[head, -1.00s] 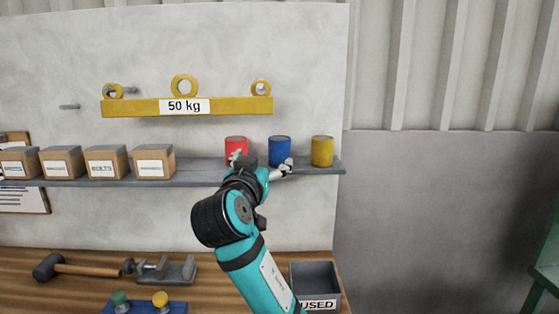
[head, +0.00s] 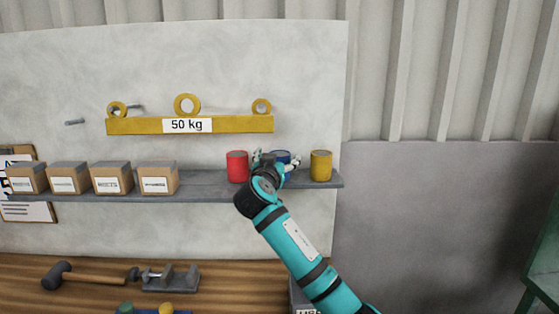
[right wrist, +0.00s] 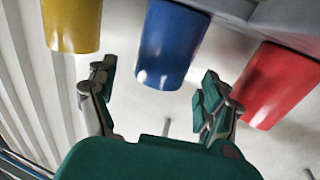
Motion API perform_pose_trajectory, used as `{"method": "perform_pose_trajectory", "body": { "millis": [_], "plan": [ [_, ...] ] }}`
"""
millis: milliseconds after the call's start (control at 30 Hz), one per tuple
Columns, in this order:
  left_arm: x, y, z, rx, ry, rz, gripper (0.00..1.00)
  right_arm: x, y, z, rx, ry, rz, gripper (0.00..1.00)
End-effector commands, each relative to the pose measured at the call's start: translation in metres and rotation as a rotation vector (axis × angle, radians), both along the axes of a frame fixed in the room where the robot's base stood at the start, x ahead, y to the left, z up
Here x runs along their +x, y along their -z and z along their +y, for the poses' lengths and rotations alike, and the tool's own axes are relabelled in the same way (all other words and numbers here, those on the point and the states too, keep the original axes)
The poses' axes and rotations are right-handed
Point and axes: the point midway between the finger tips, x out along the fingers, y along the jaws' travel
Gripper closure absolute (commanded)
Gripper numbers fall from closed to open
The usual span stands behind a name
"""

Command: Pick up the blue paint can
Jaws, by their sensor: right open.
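The blue paint can (head: 281,156) stands on the wall shelf between a red can (head: 237,167) and a yellow can (head: 321,166). My right gripper (head: 276,163) is in front of it and hides most of it in the head view. In the right wrist view the blue can (right wrist: 170,45) shows ahead, between and beyond the open fingers of my right gripper (right wrist: 152,98). The fingers look empty. The red can (right wrist: 278,85) is close beyond the right-hand finger, and the yellow can (right wrist: 72,25) is at the upper left. My left gripper is not in view.
Several labelled boxes (head: 112,178) stand on the shelf (head: 212,186) to the left. A yellow 50 kg bar (head: 225,125) is on the wall above. A mallet (head: 90,278) and a vise (head: 171,278) lie on the workbench (head: 225,270) below.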

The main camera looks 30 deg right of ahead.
Motion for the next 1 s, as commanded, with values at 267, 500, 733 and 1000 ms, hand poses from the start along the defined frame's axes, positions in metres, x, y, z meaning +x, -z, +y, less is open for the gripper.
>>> {"method": "perform_pose_trajectory", "body": {
  "millis": [267, 500, 733, 1000],
  "plan": [
    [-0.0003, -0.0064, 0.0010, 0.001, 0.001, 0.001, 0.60, 0.0127, -0.0004, -0.0096, 0.000, -0.002, -0.003, 0.17],
    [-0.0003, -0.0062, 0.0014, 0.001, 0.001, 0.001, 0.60, 0.0123, -0.0003, -0.0095, 0.001, -0.001, -0.002, 0.33],
    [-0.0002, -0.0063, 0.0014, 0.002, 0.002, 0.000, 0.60, 0.0121, -0.0003, -0.0095, 0.001, -0.001, -0.002, 0.63],
    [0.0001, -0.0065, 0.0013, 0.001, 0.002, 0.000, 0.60, 0.0121, -0.0015, -0.0093, 0.000, -0.001, -0.004, 0.88]
  ]
}}
